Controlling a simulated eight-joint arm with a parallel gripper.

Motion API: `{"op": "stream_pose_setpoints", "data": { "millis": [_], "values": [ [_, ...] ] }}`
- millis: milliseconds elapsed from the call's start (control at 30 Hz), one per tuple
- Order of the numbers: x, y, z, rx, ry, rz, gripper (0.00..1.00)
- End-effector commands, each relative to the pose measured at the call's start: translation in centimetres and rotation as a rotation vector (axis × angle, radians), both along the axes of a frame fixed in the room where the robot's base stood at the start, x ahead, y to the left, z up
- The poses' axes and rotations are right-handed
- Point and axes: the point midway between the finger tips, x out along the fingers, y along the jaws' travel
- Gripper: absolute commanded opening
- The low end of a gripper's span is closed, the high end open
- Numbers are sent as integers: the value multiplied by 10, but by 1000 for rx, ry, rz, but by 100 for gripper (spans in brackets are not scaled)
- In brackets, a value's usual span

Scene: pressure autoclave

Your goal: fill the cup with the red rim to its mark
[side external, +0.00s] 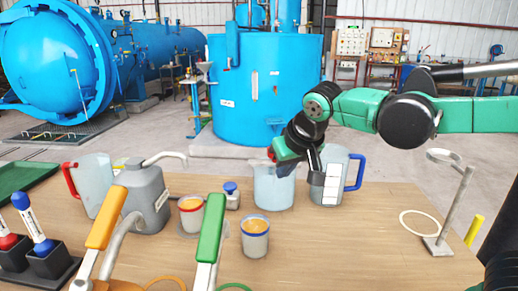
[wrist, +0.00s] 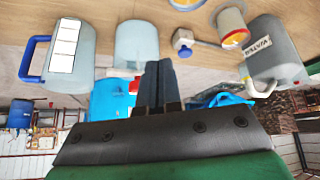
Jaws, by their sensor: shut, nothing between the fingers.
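The cup with the red rim (side external: 190,217) stands upright on the table, left of centre, with orange-tan contents showing at its top. It also shows near the top of the wrist view (wrist: 232,22), which is upside down. Its fill mark cannot be made out. A grey can labelled WATER (side external: 146,200) with a pale spout stands behind and left of it. My gripper (side external: 284,172) is shut and empty, above the table at the clear beaker's (side external: 273,192) rim. Its fingers (wrist: 159,80) lie together in the wrist view. I cannot tell whether the tips are inside or behind the beaker.
A blue-handled jug (side external: 329,182) stands right of the beaker. A blue-rimmed cup (side external: 255,240) and a blue-capped bottle (side external: 231,198) stand near the red-rimmed cup. A red-handled jug (side external: 92,184) is at left. Orange (side external: 107,216) and green (side external: 211,230) handles rise in front. A ring stand (side external: 452,210) is at right.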

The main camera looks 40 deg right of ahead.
Motion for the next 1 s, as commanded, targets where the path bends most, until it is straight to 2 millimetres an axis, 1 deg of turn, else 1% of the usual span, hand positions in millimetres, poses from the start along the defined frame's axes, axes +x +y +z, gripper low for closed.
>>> {"op": "stream_pose_setpoints", "data": {
  "millis": [33,233,400,500,600,700,833,1000],
  "values": [
    [14,3,4,-8,-1,-33,0],
    [65,14,11,-39,-33,-200,0],
    [105,28,8,-62,-92,-339,0],
    [122,36,4,-74,-131,-406,0],
    [134,42,0,-77,-165,-457,0],
    [142,46,-3,-80,-189,-489,0],
    [146,49,-5,-81,-205,-508,0],
    [146,49,-5,-81,-206,-511,0]
  ]
}}
